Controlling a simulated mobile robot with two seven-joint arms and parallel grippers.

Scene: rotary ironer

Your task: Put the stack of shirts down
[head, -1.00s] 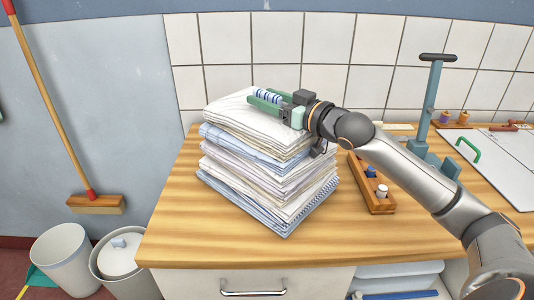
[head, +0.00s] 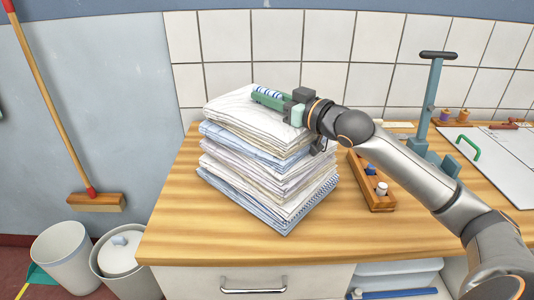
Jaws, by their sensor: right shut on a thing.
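The stack of shirts (head: 265,165) stands on the wooden counter (head: 200,237), near its left end. It is a tall pile of folded white, cream and blue striped cloth, and its bottom layer rests on the wood. My right gripper (head: 273,98) lies across the top of the stack, coming in from the right. Its green fingers are close together, with blue and white striped cloth showing between them. The fingertips are at the top layer of the stack. My left gripper is not in the view.
A wooden holder (head: 370,190) with small bottles stands just right of the stack. A blue-grey upright tool (head: 428,105) and a white board (head: 500,155) are further right. The tiled wall (head: 226,40) is behind. The counter front is clear. Bins (head: 65,258) stand below left.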

